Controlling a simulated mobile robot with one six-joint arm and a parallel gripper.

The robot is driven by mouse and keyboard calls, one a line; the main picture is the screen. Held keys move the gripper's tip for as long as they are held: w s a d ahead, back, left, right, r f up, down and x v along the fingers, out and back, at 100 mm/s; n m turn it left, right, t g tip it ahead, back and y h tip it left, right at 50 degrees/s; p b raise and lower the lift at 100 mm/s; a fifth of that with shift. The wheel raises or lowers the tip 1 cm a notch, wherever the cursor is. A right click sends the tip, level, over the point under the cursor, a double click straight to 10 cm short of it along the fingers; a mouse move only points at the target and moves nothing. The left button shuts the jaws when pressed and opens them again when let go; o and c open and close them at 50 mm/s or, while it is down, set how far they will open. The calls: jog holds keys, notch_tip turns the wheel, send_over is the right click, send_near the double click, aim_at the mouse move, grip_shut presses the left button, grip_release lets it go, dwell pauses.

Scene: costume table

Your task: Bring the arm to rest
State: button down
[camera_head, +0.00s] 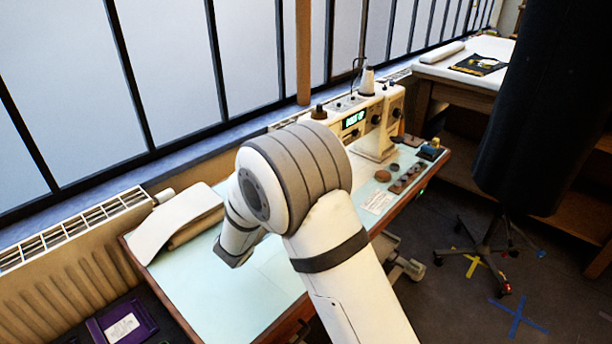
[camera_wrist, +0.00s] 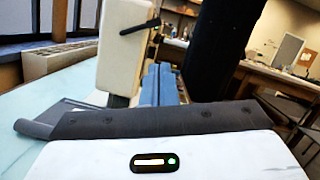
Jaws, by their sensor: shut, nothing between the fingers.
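My arm (camera_head: 335,260) reaches up from the bottom of the head view and bends down over the light-blue top of the sewing table (camera_head: 195,285). The end of my arm is partly hidden behind its own links there, so my gripper's fingers do not show clearly. In the wrist view my gripper (camera_wrist: 162,70) shows as two blue fingers side by side beyond a dark grey housing. They are shut with nothing held. The cream sewing machine (camera_head: 375,125) stands at the table's back right, and its body also shows in the wrist view (camera_wrist: 124,50), just beyond the fingers.
Small round items and a paper card (camera_head: 380,202) lie near the right edge. A radiator (camera_head: 85,265) and windows line the back.

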jog(key=shift+s+a+f, duration=0.1)
jog(key=shift+s+a, duration=0.05)
jog(key=shift+a, duration=0.05)
jog(key=s+d+r+m+g+p, duration=0.25)
jog(key=s+d+m+g, duration=0.45)
jog(key=d, duration=0.4)
jog(key=s+d+r+m+g+p, duration=0.2)
jog(key=s+d+r+m+g, duration=0.3)
jog(key=d+m, duration=0.5)
jog(key=s+r+m+g+y+p, duration=0.2)
jog(key=s+m+y+p, duration=0.3)
jog(key=s+m+y, duration=0.6)
jog(key=s+m, duration=0.5)
jog(key=shift+r+y, duration=0.25)
jog(key=shift+y, duration=0.15)
